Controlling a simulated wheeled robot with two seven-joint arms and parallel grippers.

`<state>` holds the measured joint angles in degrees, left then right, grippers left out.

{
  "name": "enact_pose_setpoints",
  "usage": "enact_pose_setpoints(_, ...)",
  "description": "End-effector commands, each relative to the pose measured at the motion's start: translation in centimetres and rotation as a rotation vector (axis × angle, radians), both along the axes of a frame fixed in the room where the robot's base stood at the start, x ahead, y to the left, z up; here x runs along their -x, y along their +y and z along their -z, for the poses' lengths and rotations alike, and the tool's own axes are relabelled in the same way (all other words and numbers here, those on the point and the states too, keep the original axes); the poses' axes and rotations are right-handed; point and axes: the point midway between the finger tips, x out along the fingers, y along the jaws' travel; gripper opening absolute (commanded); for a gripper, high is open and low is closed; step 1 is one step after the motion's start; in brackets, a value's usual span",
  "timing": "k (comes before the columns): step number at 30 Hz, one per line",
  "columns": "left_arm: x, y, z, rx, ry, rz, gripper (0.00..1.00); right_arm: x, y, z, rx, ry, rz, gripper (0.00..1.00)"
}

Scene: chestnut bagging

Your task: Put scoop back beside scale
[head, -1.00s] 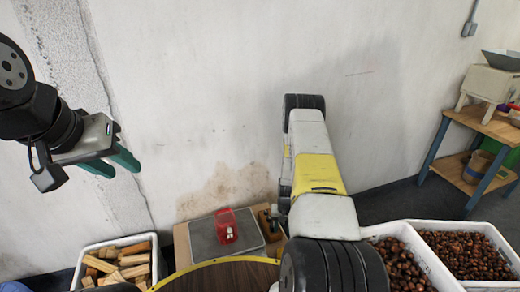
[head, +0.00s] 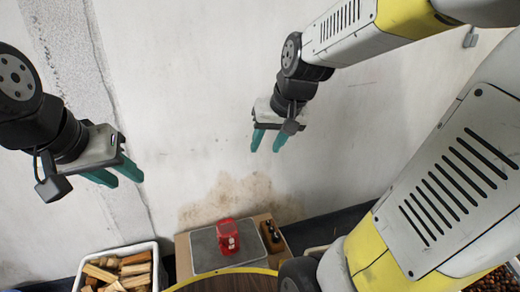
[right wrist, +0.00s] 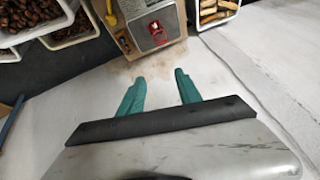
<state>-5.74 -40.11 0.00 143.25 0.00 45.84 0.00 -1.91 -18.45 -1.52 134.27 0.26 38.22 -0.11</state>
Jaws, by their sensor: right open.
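The scale, a flat grey plate (head: 208,258), sits on a brown stand at the lower middle of the head view. A red container with a white label (head: 228,236) stands on it. A dark and brown item, apparently the scoop (head: 271,236), lies on the stand just right of the scale. It also shows small in the right wrist view (right wrist: 123,40), near the scale plate (right wrist: 172,12). My right gripper (head: 268,141) is open and empty, well above the stand, before the wall. My left gripper (head: 118,174) is open and empty at the left.
A white crate of wood pieces (head: 158,257) stands left of the scale. In the right wrist view, white crates of chestnuts (right wrist: 68,38) stand at upper left. A round yellow-rimmed table (head: 190,282) is at the bottom. The wall is close behind.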

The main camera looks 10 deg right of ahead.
Motion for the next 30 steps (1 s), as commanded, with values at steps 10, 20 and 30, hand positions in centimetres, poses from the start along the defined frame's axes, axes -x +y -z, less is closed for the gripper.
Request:
enact_pose_setpoints(10, 0.0, 0.0, 0.0, 0.0, 0.0, 0.0, 0.36, 9.5, 1.7, -2.9, 0.006, -0.098, -0.072, 0.41)
enact_pose_setpoints(20, 0.0, 0.0, 0.0, 0.0, 0.0, 0.0, 0.36, 10.1, 1.8, -2.9, 0.007, -0.102, -0.077, 0.41)
enact_pose_setpoints(30, 0.0, 0.0, 0.0, 0.0, 0.0, 0.0, 0.36, 10.1, 1.7, -2.9, 0.007, -0.103, -0.077, 0.41)
